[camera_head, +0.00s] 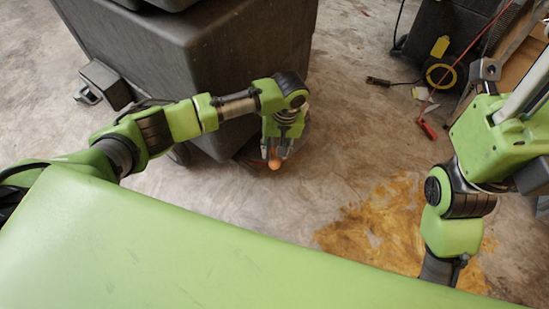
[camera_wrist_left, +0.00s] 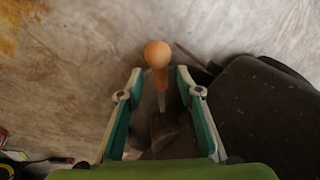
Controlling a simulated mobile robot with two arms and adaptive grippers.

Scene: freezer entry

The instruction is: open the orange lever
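The orange lever is a short shaft with a round orange knob (camera_wrist_left: 157,54), standing between the two green-edged fingers of my left gripper (camera_wrist_left: 160,76) in the left wrist view. The fingers are apart, one on each side of the lever, with a visible gap to it. In the head view my left gripper (camera_head: 277,150) points down, and the orange knob (camera_head: 274,164) shows at its tips. The lever's lower part is dark and hard to make out. My right arm is at the right of the head view, but its fingers cannot be made out.
A large dark grey bin or machine body (camera_head: 200,60) stands behind and beside my left arm. A yellow-brown stain (camera_head: 375,230) marks the floor. A red-handled tool (camera_head: 428,130), cables and dark equipment (camera_head: 445,35) are at the upper right. The middle floor is clear.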

